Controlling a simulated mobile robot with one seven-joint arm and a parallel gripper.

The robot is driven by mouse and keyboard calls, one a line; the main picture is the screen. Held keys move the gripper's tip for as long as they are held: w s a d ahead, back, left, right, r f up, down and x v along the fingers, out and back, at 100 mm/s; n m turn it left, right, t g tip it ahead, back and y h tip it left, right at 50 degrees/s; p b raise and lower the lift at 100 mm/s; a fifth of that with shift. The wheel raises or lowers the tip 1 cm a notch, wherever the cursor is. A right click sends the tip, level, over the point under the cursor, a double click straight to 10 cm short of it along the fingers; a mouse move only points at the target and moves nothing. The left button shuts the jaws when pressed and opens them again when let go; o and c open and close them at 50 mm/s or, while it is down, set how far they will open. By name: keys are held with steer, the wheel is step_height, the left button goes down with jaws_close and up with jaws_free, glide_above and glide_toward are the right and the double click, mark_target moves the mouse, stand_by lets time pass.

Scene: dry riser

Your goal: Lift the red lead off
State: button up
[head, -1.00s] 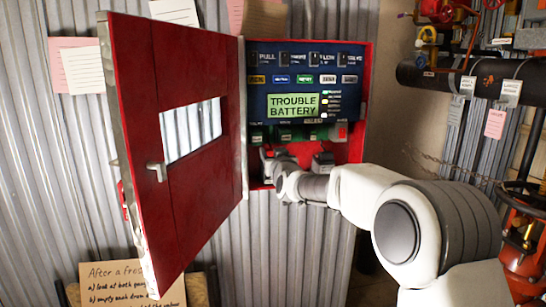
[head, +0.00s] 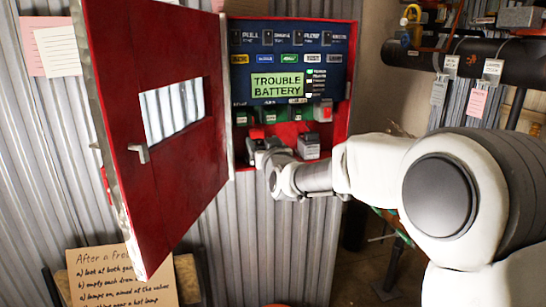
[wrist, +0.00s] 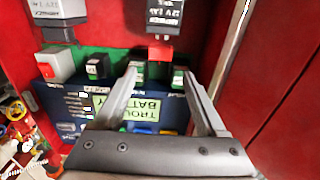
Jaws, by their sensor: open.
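The red lead's end (wrist: 160,52) shows in the wrist view as a red block against a dark battery (wrist: 165,15). A red piece (head: 257,133) also shows by the left battery in the head view. My gripper (wrist: 158,72) is open, its two fingers pointing at the battery, with the red end between and just beyond the tips; I cannot see contact. In the head view my gripper (head: 268,154) is inside the lower cabinet and partly hides the left battery. A second, grey battery (head: 308,147) stands to its right.
The red cabinet (head: 353,95) has its door (head: 185,165) swung open at left. A panel shows a lit "TROUBLE BATTERY" display (head: 278,86). A dark pipe (head: 480,62) runs at right.

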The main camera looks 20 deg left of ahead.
steer(key=v, duration=1)
steer(key=shift+s+d, duration=0.1)
steer(key=shift+d, duration=0.1)
steer(key=s+d+f+m+g+h, duration=0.1)
steer(key=s+d+g+h, duration=0.2)
steer(key=d, duration=0.7)
steer(key=s+d+f+m+g+h, duration=0.1)
steer(key=s+d+h, duration=0.2)
steer(key=s+d, duration=0.45)
steer(key=s+d+f+m+g+h, duration=0.2)
steer(key=s+d+f+g, duration=0.1)
steer(key=s+d, duration=0.55)
steer(key=s+d+f+m+g+h, duration=0.15)
steer(key=s+d+f, duration=0.25)
steer(key=s+d, duration=0.4)
step_height(320, 180, up, 17)
steer(key=s+g+p, duration=0.1)
steer(key=s+p, duration=0.1)
steer(key=p, duration=1.6)
steer(key=shift+s+a+r+m, duration=0.25)
steer(key=shift+a+m, duration=0.1)
steer(key=shift+a, duration=0.1)
